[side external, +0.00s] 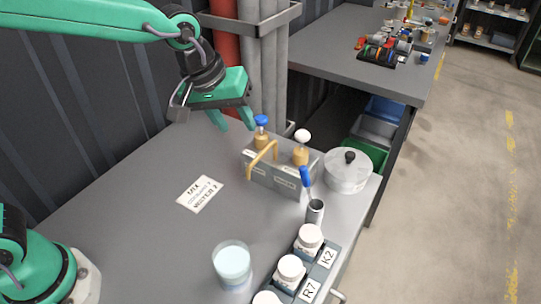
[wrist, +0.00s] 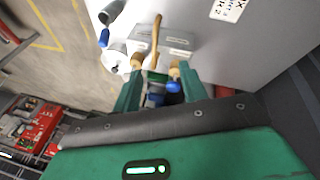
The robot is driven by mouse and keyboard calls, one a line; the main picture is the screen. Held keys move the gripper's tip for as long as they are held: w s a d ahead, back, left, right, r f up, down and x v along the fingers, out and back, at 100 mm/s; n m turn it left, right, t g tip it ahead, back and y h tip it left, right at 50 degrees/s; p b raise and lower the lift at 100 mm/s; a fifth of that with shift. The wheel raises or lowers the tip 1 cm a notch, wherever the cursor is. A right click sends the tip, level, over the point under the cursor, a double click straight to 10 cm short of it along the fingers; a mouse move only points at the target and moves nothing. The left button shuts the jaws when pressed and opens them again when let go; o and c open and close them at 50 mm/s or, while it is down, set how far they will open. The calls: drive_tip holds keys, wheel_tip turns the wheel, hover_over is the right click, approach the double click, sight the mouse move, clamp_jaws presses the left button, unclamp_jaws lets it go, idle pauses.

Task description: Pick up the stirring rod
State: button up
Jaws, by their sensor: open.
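The stirring rod (side external: 306,178) appears to be the blue-handled rod leaning upright out of a small grey metal cup (side external: 315,211) at the right of the table. Its lower end is hidden inside the cup. In the wrist view the rod's blue end (wrist: 104,38) shows at the upper left, beside the cup (wrist: 111,11). My gripper (side external: 234,121) is open and empty, high above the table's back edge, up and left of the rod in the side view. In the wrist view its two green fingers (wrist: 159,88) point toward the bottle carrier, apart from the rod.
A lidded round pot (side external: 348,172), a rack of white jars (side external: 322,256) and a beaker (side external: 232,268) stand nearby. The table's left-middle is clear around a label (side external: 200,194).

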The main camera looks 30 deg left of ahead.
sight(303, 173)
drive_tip(key=shift+n+g, duration=0.5)
drive_tip(key=shift+n, duration=0.4)
drive_tip(key=w+d+f, duration=0.1)
drive_tip(key=d+f, duration=0.1)
drive_tip(key=d, duration=0.2)
drive_tip(key=w+d+f, duration=0.1)
drive_tip(key=d+f, duration=0.1)
drive_tip(key=d, duration=0.2)
drive_tip(key=w+d+f, duration=0.1)
drive_tip(key=d+f, duration=0.2)
drive_tip(key=d, duration=0.1)
drive_tip(key=shift+d, duration=0.4)
drive_tip(key=shift+f, duration=0.15)
drive_tip(key=shift+x, duration=1.2)
drive_tip(key=shift+f, duration=0.1)
drive_tip(key=shift+x, duration=2.5)
drive_tip(key=shift+d, duration=0.1)
clamp_jaws()
